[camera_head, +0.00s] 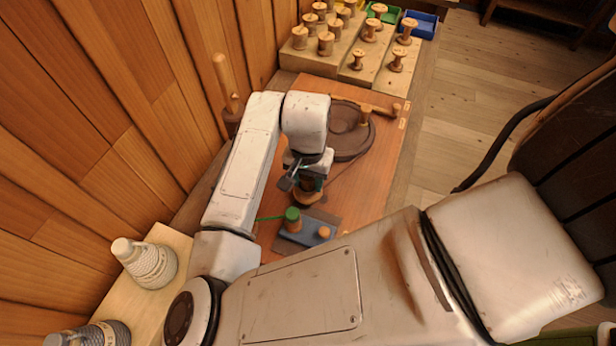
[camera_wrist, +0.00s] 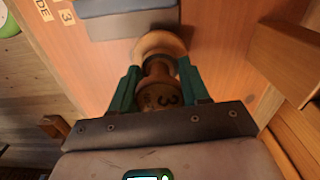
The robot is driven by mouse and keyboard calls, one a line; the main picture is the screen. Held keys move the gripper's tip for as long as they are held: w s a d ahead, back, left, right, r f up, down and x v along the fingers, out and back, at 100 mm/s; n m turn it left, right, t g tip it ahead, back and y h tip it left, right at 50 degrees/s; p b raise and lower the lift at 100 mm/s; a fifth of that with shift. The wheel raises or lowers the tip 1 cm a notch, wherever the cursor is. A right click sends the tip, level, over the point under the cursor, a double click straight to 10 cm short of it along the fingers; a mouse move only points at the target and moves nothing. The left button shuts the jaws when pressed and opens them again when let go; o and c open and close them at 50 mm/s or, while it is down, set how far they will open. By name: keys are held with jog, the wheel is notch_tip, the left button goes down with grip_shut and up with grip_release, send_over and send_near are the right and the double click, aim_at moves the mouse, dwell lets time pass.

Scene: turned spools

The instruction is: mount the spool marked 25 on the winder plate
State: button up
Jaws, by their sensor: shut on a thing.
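My gripper (camera_head: 309,181) is shut on a wooden spool (camera_head: 307,198) and holds it upright above the orange board. In the wrist view, the spool (camera_wrist: 158,70) sits between the green fingers (camera_wrist: 160,88), and its near end bears a dark mark that looks like a 3; I cannot read a full number. The gap between spool and board is hard to judge.
A dark round wheel (camera_head: 343,148) with a wooden peg lies behind my gripper. Stepped wooden racks (camera_head: 345,72) with several spools stand at the back, beside green (camera_head: 384,14) and blue (camera_head: 424,22) trays. Grey cones (camera_head: 150,264) stand at left. A plank wall borders the left.

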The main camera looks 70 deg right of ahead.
jog(key=shift+f+b, duration=0.4)
jog(key=shift+f, duration=0.15)
jog(key=o, duration=0.7)
jog(key=shift+o, duration=0.2)
jog(key=shift+r, duration=0.1)
notch_tip(320, 180, up, 8)
jog(key=p, duration=0.7)
jog(key=shift+r, duration=0.2)
jog(key=shift+r+p, duration=0.55)
jog(key=shift+r, duration=0.65)
